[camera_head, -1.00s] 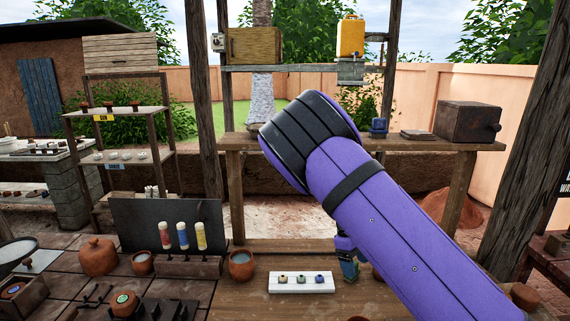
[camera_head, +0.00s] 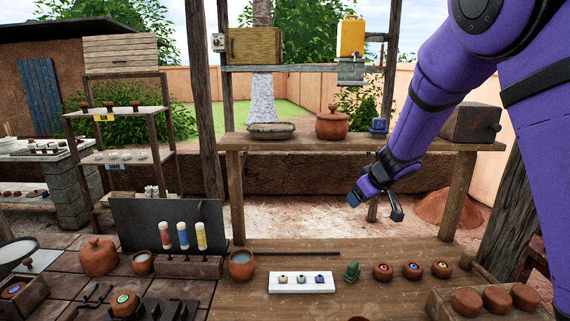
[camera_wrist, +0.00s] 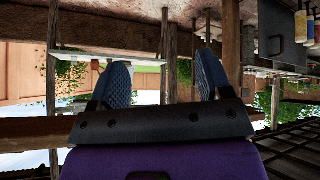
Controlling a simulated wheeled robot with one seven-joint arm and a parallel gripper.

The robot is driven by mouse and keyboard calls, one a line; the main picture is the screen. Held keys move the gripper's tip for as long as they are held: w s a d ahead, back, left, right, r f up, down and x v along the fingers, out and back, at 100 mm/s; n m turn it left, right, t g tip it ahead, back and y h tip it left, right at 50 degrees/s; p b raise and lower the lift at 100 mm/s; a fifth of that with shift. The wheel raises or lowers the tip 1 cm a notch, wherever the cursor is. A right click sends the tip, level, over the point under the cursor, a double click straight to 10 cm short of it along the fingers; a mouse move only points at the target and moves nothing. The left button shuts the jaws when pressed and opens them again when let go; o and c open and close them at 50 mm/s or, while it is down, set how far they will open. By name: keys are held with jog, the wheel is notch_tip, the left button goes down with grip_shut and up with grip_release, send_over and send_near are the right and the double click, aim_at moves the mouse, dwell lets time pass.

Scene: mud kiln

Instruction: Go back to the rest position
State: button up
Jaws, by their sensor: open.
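My purple arm comes in from the upper right of the head view. My gripper (camera_head: 378,202) hangs in the air before the back shelf's right legs, above and behind the front worktable. In the wrist view my gripper (camera_wrist: 165,85) shows two blue-grey fingers spread wide apart with nothing between them. The wrist view looks upside down, with shelf posts and leaves beyond the fingers.
A lidded clay pot (camera_head: 332,123) and a shallow stone bowl (camera_head: 271,130) stand on the back shelf.

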jog(key=s+d+r+m+t+h, duration=0.35)
jog(key=d+r, duration=0.45)
jog(key=r, duration=0.3)
jog(key=s+d+r+m+h, duration=0.1)
jog(key=s+d+r, duration=0.2)
jog(key=s, duration=0.2)
jog(key=s+d+r+m+h, duration=0.1)
jog(key=s+d+r+m, duration=0.15)
jog(key=s, duration=0.35)
jog(key=s+a+g+y, duration=0.1)
jog(key=s+a+g, duration=0.1)
jog(key=s, duration=1.1)
jog(key=s+a+g+y, duration=0.1)
jog(key=s+a+g, duration=0.2)
jog(key=s, duration=1)
jog(key=shift+s+f+y, duration=0.2)
jog(key=shift+f+y, duration=0.05)
jog(key=shift+y, duration=0.1)
jog(key=shift+c, duration=0.4)
